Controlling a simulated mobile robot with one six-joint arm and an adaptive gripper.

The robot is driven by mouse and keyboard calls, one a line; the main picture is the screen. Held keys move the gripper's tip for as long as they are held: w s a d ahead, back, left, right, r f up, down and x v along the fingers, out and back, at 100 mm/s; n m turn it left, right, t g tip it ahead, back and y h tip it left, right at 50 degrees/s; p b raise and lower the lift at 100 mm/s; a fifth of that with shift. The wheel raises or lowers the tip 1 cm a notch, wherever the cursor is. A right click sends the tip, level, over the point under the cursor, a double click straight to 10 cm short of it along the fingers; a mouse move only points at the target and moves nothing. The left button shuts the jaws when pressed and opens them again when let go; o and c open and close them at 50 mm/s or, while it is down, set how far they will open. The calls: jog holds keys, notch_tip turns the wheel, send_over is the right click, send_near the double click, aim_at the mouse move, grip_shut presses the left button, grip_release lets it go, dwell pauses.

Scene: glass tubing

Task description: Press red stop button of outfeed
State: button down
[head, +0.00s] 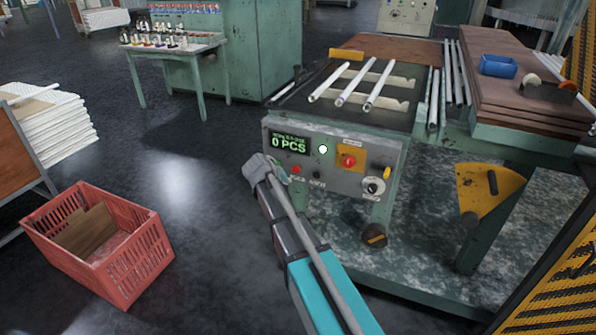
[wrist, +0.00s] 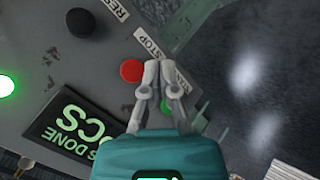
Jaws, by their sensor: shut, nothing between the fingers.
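The red stop button (head: 296,169) is a small round button on the grey control panel (head: 335,196), below the display. In the wrist view the red button (wrist: 131,70) lies just left of my fingertips, beside a label (wrist: 150,44) reading STOP. My gripper (head: 281,176) is at the panel's left end, to the left of the button in the head view. In the wrist view my gripper (wrist: 159,68) has its fingers together, with nothing between them. The tips overlap the button's right edge in this view; I cannot tell whether they touch it.
A black reset button (wrist: 80,22) sits beside the stop button. The display (head: 288,143) reads 0 PCS. A red crate (head: 137,260) stands on the floor.

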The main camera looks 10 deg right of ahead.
aim_at(296, 173)
jog(key=shift+w+d, duration=0.6)
jog(key=shift+w, duration=0.2)
jog(key=shift+w+d, duration=0.6)
jog(key=shift+w, duration=0.2)
jog(key=shift+w+d, duration=0.1)
jog(key=shift+w, duration=0.1)
dwell(0.4)
jog(key=shift+w+d, duration=0.15)
jog(key=shift+w, duration=0.05)
jog(key=shift+w+d, duration=0.25)
jog(key=shift+w, duration=0.15)
dwell(1.3)
jog(key=shift+s, duration=0.15)
jog(key=shift+s+a, duration=0.5)
jog(key=shift+s, duration=0.1)
dwell(0.5)
jog(key=shift+s+a, duration=0.75)
jog(key=shift+s, duration=0.3)
jog(key=shift+s+a, duration=0.75)
jog(key=shift+s, duration=0.25)
